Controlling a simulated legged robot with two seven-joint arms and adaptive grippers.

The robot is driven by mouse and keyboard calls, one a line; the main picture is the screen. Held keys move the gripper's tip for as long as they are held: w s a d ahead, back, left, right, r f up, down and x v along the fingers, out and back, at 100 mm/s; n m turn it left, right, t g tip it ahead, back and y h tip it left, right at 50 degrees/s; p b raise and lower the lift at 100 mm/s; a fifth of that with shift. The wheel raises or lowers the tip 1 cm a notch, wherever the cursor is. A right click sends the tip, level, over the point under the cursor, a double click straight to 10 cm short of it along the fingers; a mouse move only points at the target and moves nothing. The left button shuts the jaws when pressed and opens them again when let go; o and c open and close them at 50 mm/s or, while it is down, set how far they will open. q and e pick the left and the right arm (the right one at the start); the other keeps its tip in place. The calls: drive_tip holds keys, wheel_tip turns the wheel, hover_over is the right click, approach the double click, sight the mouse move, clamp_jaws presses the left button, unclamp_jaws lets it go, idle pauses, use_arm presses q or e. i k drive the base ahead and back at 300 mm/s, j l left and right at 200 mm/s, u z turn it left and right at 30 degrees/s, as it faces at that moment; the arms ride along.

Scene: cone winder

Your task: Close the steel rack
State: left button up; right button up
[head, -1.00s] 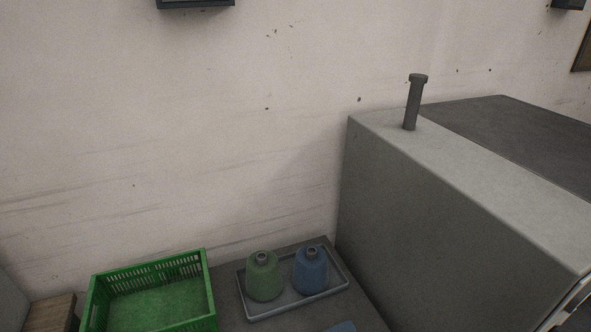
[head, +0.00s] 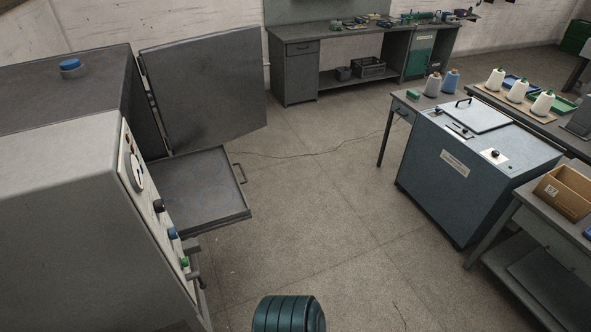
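The steel rack (head: 203,190) appears to be the flat grey tray with a bar handle (head: 239,173) on its front edge. It sticks out of the front of the grey machine (head: 70,190) at the left in the head view. A dark door (head: 203,85) on the same machine stands swung open behind and above the rack. The rack's inner end is hidden behind the machine's front panel. Neither of my grippers is in view.
Knobs and buttons (head: 160,206) line the machine's front panel. The floor (head: 300,210) right of the rack is clear. A blue-grey cabinet (head: 470,170) stands at the right, near tables with yarn cones (head: 495,79). A workbench (head: 360,50) stands along the back wall.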

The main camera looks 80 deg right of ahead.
sight(201, 191)
drive_tip(key=k+l+z, duration=0.15)
drive_tip(key=l+z, duration=1.2)
drive_tip(key=l, duration=0.55)
drive_tip(key=i+l+z, duration=0.1)
drive_tip(key=l, duration=0.5)
